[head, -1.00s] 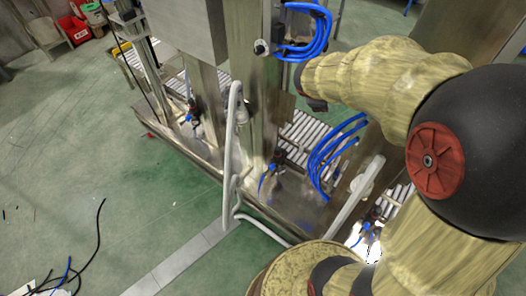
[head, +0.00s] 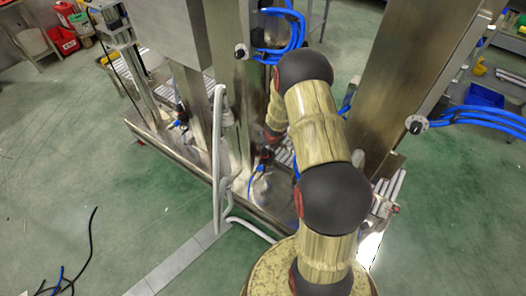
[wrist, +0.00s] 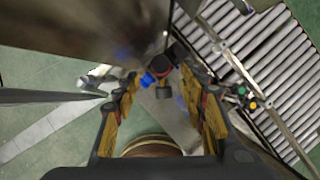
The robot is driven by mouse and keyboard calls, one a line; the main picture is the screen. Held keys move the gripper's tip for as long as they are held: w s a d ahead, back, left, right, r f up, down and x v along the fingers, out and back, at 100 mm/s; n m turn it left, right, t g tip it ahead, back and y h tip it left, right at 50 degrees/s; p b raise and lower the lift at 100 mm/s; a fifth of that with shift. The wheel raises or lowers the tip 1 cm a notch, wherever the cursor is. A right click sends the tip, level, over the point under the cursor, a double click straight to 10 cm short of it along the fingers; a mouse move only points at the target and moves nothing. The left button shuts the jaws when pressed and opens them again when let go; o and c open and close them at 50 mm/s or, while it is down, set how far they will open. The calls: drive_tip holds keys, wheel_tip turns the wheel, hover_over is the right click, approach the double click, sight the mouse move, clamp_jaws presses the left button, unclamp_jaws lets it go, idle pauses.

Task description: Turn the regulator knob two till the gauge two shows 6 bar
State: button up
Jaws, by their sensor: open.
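In the wrist view a small dark regulator with a blue fitting (wrist: 150,79) stands between and just beyond the fingertips of my gripper (wrist: 160,82). My gripper is open, with one finger on each side, and I cannot see it touching the regulator. In the head view a regulator (head: 265,157) sits low by the middle steel post, close to my wrist end. Another regulator (head: 182,117) sits further left and one (head: 392,208) at the right. I cannot tell which is number two. No gauge reading is legible. My arm hides part of the middle area.
Steel posts (head: 200,115) stand close to the arm. A white bent pipe (head: 217,150) rises in front of them. Blue hoses (head: 280,30) hang at the top. A roller conveyor (wrist: 245,60) lies right in the wrist view. The green floor (head: 90,150) at the left is mostly clear.

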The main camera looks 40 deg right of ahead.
sight(265, 150)
drive_tip(key=b+x, duration=0.2)
drive_tip(key=x, duration=0.4)
drive_tip(key=shift+w+f, duration=0.15)
drive_tip(key=shift+f, duration=0.2)
drive_tip(key=shift+c, duration=0.7)
clamp_jaws()
